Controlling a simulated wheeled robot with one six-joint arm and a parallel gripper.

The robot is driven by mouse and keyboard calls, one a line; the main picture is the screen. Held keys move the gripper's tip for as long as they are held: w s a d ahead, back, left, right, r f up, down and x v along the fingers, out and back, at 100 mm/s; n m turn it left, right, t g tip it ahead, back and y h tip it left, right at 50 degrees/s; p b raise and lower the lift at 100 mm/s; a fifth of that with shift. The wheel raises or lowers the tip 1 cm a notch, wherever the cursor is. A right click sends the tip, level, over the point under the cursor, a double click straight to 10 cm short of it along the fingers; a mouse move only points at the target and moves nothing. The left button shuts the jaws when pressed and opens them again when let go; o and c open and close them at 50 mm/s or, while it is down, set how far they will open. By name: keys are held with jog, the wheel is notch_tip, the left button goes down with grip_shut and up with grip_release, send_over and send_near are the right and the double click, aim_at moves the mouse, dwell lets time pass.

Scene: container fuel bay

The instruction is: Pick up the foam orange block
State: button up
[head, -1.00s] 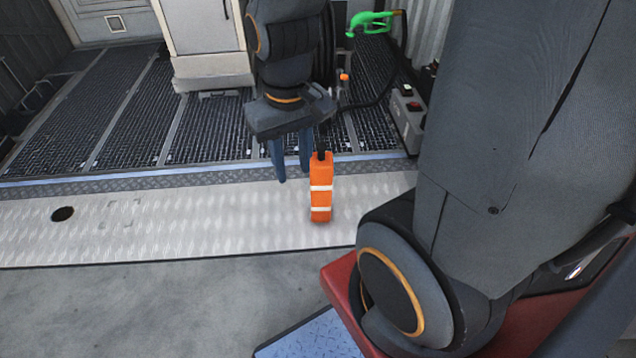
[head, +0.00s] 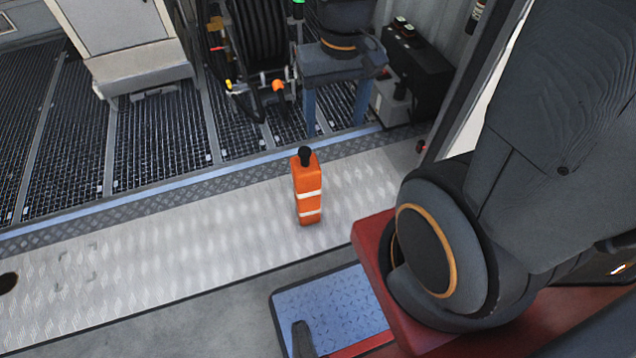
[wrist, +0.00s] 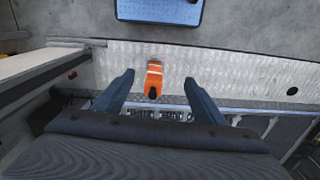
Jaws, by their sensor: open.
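The orange block (head: 307,188) stands upright on the pale metal threshold plate. It has two white bands and a black knob on top. In the wrist view the orange block (wrist: 154,76) lies between and beyond the fingertips, apart from them. My gripper (head: 336,108) is open and empty, pointing down behind and to the right of the block in the head view. Its two blue fingers also show in the wrist view (wrist: 158,80), spread wide on either side of the block's line.
The threshold plate (head: 170,243) is otherwise clear around the block. A hose reel (head: 262,45) and a dark box (head: 415,65) stand behind on the grating. A white cabinet (head: 125,30) is at the back left. A blue plate (head: 335,305) lies in front.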

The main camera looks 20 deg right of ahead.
jog(key=o, duration=0.8)
jog(key=w+f+m+b, duration=0.1)
jog(key=f+b, duration=0.1)
jog(key=f, duration=0.1)
jog(key=w+f+m+b, duration=0.2)
jog(key=w+a+f+m+y+b, duration=0.1)
jog(key=w+f+b, duration=0.1)
jog(key=f, duration=0.1)
jog(key=shift+f+m, duration=0.3)
jog(key=shift+f, duration=0.05)
jog(key=m+t+y+b, duration=0.2)
jog(key=m+b, duration=1.7)
jog(key=b, duration=0.2)
send_near(301, 163)
jog(key=shift+s+x, duration=0.2)
jog(key=shift+x, duration=0.95)
jog(key=shift+w+a+f+y, duration=0.1)
jog(key=shift+f+y, duration=0.2)
jog(key=shift+f, duration=0.4)
jog(key=shift+w+b+x, duration=0.1)
jog(key=shift+b+x, duration=0.95)
jog(key=shift+x, duration=0.6)
jog(key=shift+w+b+x, duration=0.15)
jog(key=shift+b+x, duration=0.9)
jog(key=shift+x, duration=0.65)
